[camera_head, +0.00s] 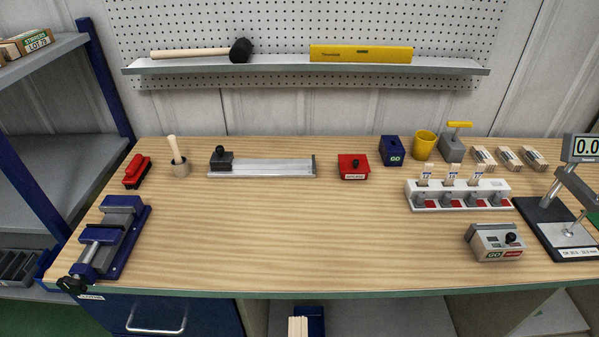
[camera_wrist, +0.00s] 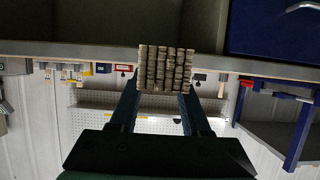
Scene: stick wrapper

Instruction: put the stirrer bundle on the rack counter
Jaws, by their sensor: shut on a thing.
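The stirrer bundle (camera_wrist: 165,68) is a block of pale wooden sticks, seen end-on in the wrist view. My gripper (camera_wrist: 162,92) is shut on it, with one dark finger on each side. In the head view the stick ends (camera_head: 297,327) show at the bottom edge, beside a blue part of my gripper (camera_head: 315,322), in front of the workbench and below its top. The rest of the bundle and gripper is out of that frame. A blue-posted rack (camera_head: 50,160) with grey shelves stands at the left; I cannot tell which surface is the rack counter.
The workbench (camera_head: 300,235) has a wide clear middle and front. A blue vise (camera_head: 110,238) sits at its left, a white slotted holder (camera_head: 460,195) and gauge stand (camera_head: 560,225) at right. A labelled box (camera_head: 28,43) lies on the rack's top shelf; its middle shelf (camera_head: 50,165) looks clear.

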